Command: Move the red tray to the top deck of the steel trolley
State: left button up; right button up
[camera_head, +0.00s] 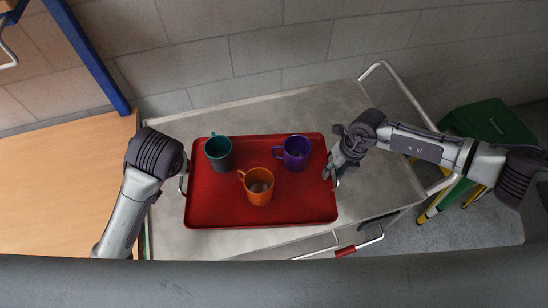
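The red tray (215,213) is over the top deck of the steel trolley (372,202), level or nearly so. I cannot tell whether it rests on the deck or is just above it. It carries a teal mug (219,156), an orange mug (259,190) and a purple mug (296,154), all upright. My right gripper (334,172) is at the tray's right-hand handle; whether its fingers grip it is unclear. My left gripper (180,170) is at the left-hand handle, its fingers mostly hidden by my own wrist.
A wooden table (62,190) with a blue frame post (92,60) is at the left. A tiled wall (230,45) stands behind the trolley. A green-topped stool or bin (490,125) is at the right. Bare deck shows behind and right of the tray.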

notch_tip(320, 180, up, 11)
jog(key=d, duration=0.2)
jog(key=shift+f, duration=0.15)
jog(key=shift+d, duration=0.15)
dwell(0.3)
